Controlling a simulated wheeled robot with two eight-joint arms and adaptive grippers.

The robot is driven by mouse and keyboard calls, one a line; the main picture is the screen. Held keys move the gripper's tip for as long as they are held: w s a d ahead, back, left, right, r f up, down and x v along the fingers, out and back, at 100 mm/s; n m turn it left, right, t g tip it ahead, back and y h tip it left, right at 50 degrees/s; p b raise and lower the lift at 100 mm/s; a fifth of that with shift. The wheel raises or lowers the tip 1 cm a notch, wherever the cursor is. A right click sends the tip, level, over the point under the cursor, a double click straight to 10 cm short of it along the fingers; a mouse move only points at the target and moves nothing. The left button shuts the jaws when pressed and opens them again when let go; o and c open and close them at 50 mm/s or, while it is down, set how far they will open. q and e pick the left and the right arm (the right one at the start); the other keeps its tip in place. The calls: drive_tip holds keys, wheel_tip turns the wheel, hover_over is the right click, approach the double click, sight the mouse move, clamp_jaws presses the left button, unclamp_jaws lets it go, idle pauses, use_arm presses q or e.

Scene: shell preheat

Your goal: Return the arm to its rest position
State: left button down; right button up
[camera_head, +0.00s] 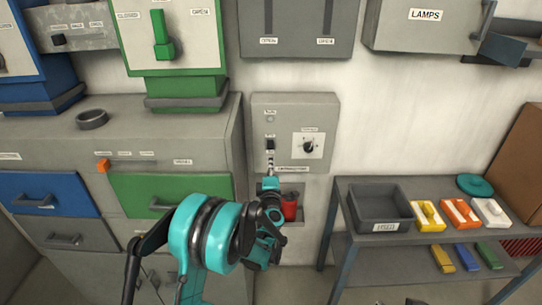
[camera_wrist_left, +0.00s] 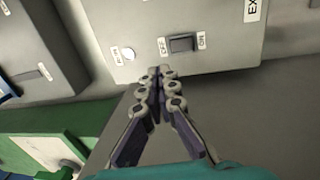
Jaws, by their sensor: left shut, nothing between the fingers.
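My left gripper (camera_head: 270,163) reaches up from the bottom centre in the head view, in front of the grey wall panel (camera_head: 322,115). The panel has a small dark rocker switch (camera_head: 271,144) and a dark rotary knob (camera_head: 308,146). In the left wrist view the two fingers (camera_wrist_left: 165,71) are together at the tips, with nothing between them. The tips lie just below the rocker switch (camera_wrist_left: 182,44) in that picture; whether they touch the panel I cannot tell. My teal arm hides part of the area below the panel. My right gripper is not in view.
A red object (camera_head: 290,207) is in a recess below the panel. Grey cabinets with a green drawer (camera_head: 140,192) stand left. A shelf unit at right carries a grey bin (camera_head: 380,208) and several coloured blocks. Bare wall lies between panel and shelf.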

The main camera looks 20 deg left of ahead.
use_arm(q)
drive_tip(key=shift+v, duration=0.95)
drive_tip(key=shift+d+r, duration=0.1)
drive_tip(key=shift+r, duration=0.2)
